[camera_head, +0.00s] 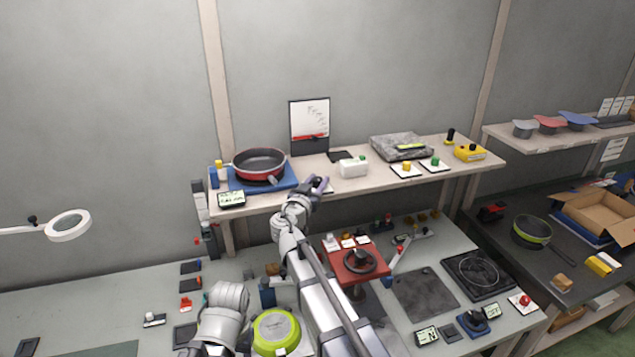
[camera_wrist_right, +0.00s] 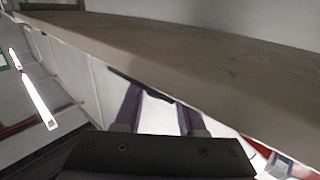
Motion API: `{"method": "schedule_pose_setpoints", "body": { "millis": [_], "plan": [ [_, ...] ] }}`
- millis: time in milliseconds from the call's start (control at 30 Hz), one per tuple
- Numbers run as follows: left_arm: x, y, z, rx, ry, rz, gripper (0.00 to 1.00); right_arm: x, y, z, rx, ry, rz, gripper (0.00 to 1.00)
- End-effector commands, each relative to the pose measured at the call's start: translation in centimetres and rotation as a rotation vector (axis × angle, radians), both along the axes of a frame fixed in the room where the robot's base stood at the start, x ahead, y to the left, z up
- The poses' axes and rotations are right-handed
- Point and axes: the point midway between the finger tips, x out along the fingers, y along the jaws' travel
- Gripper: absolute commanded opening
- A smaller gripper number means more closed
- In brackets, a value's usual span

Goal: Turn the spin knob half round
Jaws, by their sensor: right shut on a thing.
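My right gripper (camera_head: 318,185) is at the front edge of the upper shelf, reaching up from below. Its purple fingers are shut on a small dark knob (camera_head: 318,180), which I take as the spin knob. A bit of a white plate (camera_head: 329,189) shows beside the fingers. In the right wrist view the purple fingers (camera_wrist_right: 160,115) stand on both sides of a white surface; the knob itself is not clear there, and its turn angle cannot be read. A pale rounded part of my left arm shows low in the head view, but its gripper is not visible.
The shelf (camera_head: 300,199) holds a red pan (camera_head: 259,165) to the left and a white box (camera_head: 353,168) to the right. Plates with orange (camera_head: 407,168) and green (camera_head: 435,161) knobs stand further right.

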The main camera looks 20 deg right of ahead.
Motion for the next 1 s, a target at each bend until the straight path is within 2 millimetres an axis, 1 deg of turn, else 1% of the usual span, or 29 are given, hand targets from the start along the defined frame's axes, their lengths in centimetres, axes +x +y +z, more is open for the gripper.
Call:
{"method": "schedule_pose_setpoints", "body": {
  "millis": [33,233,467,733,1000],
  "plan": [
    [0.0,0.0,0.0,0.0,0.0,0.0,0.53,-0.01,0.01,0.0,0.0,0.0,0.0,0.22],
    [0.0,0.0,0.0,0.0,0.0,0.0,0.53,-0.02,0.01,0.0,0.0,0.0,0.0,0.0],
    [0.0,0.0,0.0,0.0,0.0,0.0,0.53,0.07,0.06,0.0,0.0,0.0,-0.007,0.0],
    [0.0,0.0,0.0,0.0,0.0,0.0,0.53,0.19,0.09,0.0,0.0,0.0,-0.131,0.0],
    [0.0,0.0,0.0,0.0,0.0,0.0,0.53,-0.02,0.03,0.0,0.0,0.0,-0.147,0.0]
  ]
}}
